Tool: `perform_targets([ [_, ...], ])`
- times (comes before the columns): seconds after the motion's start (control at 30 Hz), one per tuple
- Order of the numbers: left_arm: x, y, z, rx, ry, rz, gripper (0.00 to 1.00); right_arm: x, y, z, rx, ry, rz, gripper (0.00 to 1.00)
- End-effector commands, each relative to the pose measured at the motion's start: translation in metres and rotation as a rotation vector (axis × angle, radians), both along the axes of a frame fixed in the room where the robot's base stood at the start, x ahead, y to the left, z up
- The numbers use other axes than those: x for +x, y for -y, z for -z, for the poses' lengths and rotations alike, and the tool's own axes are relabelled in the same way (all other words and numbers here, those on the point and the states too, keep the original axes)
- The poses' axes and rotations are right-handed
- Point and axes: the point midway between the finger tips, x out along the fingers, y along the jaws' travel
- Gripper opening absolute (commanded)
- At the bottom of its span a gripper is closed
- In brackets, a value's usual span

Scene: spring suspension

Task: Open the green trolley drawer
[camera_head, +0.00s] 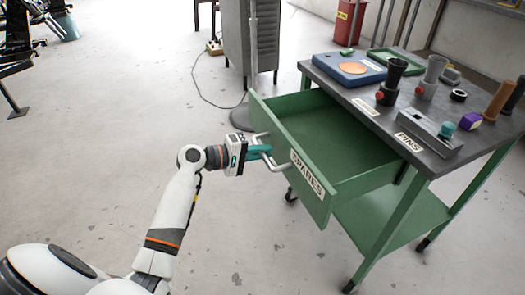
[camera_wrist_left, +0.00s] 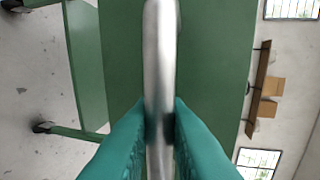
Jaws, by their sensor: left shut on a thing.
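The green trolley drawer (camera_head: 315,187), labelled SPARES, is pulled well out of the green trolley (camera_head: 378,225), and its empty-looking inside shows in the head view. A silver bar handle (camera_head: 273,162) is on its front. My left gripper (camera_head: 264,152) is shut on the handle. In the left wrist view the teal fingers (camera_wrist_left: 160,125) sit on both sides of the silver handle (camera_wrist_left: 160,60), with the green drawer front (camera_wrist_left: 215,60) behind it. My right gripper is not in view.
A grey cabinet (camera_head: 250,40) and a pole stand behind.

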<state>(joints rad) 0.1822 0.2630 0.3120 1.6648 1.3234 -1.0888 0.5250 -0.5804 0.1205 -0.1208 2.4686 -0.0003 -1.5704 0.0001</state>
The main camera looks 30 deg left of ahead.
Motion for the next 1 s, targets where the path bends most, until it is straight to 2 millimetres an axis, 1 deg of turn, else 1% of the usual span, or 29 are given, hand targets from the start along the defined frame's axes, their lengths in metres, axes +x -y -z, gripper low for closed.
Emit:
perform_targets([
  [0.03,0.0,0.0,0.001,0.0,-0.002,0.0,0.0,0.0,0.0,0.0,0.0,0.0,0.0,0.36],
  [0.07,0.0,0.0,0.001,0.0,-0.002,0.0,0.19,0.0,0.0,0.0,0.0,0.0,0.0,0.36],
  [0.13,0.0,0.0,0.001,0.0,-0.002,0.0,0.31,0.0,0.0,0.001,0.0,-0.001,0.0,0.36],
  [0.17,0.0,0.0,0.001,0.0,-0.002,0.0,0.32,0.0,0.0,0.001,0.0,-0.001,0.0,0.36],
  [0.43,-0.001,-0.001,0.0,0.001,-0.001,0.0,0.32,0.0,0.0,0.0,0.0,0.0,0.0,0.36],
  [0.57,-0.009,-0.007,-0.002,0.0,-0.002,0.0,0.32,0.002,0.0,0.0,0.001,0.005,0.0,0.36],
  [0.7,-0.029,-0.023,-0.007,0.003,-0.004,-0.002,0.32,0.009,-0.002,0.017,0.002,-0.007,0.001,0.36],
  [0.9,-0.063,-0.049,-0.016,0.003,-0.004,-0.002,0.32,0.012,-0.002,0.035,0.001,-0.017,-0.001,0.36],
  [1.0,-0.076,-0.06,-0.02,0.002,-0.004,-0.001,0.32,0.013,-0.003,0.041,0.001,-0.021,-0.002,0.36],
])
